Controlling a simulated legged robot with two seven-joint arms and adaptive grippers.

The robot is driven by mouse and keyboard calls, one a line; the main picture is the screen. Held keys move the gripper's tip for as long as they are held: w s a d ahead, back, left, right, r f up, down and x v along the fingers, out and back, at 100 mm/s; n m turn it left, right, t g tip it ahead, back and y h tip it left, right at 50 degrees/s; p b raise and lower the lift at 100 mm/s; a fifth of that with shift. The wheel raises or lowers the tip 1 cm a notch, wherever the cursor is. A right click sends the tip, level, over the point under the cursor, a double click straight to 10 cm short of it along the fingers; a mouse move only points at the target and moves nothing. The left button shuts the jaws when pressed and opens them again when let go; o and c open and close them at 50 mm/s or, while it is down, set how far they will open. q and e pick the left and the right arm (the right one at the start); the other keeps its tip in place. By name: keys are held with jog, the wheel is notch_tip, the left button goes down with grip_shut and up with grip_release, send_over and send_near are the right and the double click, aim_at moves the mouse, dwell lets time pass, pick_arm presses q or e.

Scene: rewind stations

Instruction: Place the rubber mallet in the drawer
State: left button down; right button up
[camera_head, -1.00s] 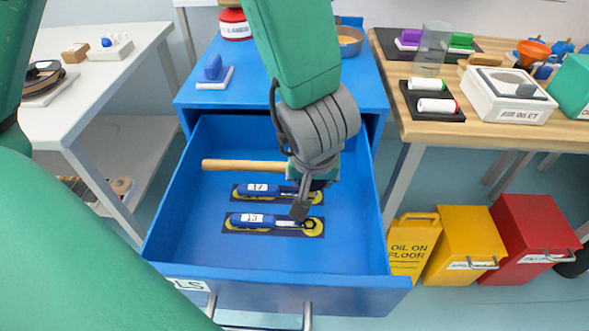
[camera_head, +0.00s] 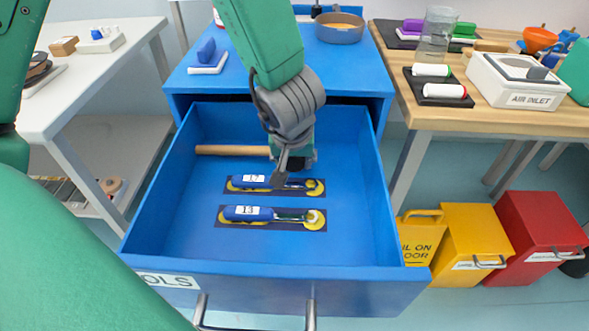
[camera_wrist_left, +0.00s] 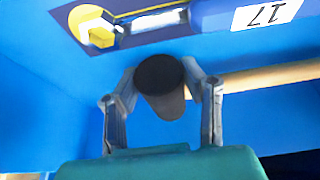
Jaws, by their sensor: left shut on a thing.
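The rubber mallet has a light wooden handle (camera_head: 232,150) lying crosswise toward the back of the open blue drawer (camera_head: 345,240). Its black head shows in the left wrist view (camera_wrist_left: 160,85), between the fingers, with the handle running right. My left gripper (camera_head: 287,172) reaches down into the drawer and is shut on the mallet at its head. In the head view the gripper largely hides the head. I cannot tell whether the mallet touches the drawer floor. My right gripper is not in view.
The drawer's front wall carries a handle (camera_head: 255,325). A wooden bench (camera_head: 400,110) stands right, a white table (camera_head: 75,90) left.

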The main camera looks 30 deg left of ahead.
pick_arm(q)
jog(key=shift+d+f, duration=0.15)
jog(key=shift+d, duration=0.15)
jog(key=shift+d+f, duration=0.15)
jog(key=c, duration=1)
grip_release()
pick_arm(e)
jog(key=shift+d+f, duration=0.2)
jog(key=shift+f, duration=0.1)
pick_arm(q)
jog(key=shift+a, duration=0.25)
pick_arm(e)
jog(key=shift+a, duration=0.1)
pick_arm(q)
jog(key=shift+r+p, duration=0.3)
jog(key=shift+r, duration=0.1)
jog(key=p+v, duration=0.7)
jog(key=v, duration=0.4)
jog(key=shift+s+d+r, duration=0.15)
jog(key=shift+s+r, duration=0.05)
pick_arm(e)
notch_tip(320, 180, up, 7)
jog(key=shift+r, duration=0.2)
